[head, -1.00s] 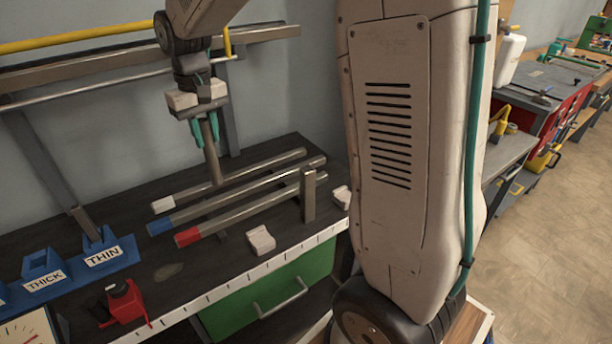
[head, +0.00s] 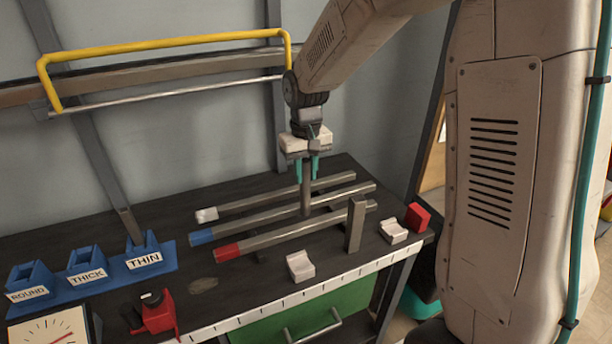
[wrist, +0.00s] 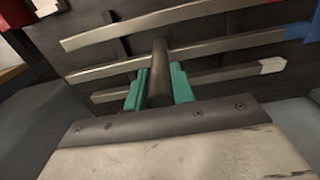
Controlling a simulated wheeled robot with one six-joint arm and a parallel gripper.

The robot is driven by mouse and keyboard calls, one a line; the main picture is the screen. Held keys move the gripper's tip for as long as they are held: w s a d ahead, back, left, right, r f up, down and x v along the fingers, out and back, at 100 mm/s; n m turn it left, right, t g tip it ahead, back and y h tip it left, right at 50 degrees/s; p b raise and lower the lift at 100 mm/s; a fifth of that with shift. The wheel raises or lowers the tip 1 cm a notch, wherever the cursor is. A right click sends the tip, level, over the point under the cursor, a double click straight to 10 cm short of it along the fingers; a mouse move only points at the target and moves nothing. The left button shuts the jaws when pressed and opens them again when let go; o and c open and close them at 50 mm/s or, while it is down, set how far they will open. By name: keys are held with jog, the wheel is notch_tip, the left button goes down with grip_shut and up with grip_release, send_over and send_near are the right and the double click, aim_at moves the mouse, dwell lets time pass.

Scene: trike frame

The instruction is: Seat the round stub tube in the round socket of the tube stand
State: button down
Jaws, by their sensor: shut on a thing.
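My gripper (head: 307,178) is shut on a dark grey round stub tube (head: 306,200), which hangs nearly upright over the long bars. In the wrist view the tube (wrist: 159,72) sits between the teal fingers (wrist: 160,90). Its lower end overlaps the bars in the head view; I cannot tell whether it touches anything. The blue tube stand (head: 112,282) is at the left on the bench, with sockets labelled ROUND, THICK and THIN. The round socket (head: 28,281) is the leftmost, well left of my gripper, and no tube shows in it.
Three long bars (head: 290,238) with white, blue and red ends lie on the dark bench. A square post (head: 355,224) stands at their right. Pale blocks (head: 300,266), a red block (head: 418,217), a red tool (head: 156,314) and a dial (head: 50,335) are around. A yellow rail (head: 165,42) crosses the wall.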

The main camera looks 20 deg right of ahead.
jog(key=shift+f, duration=0.7)
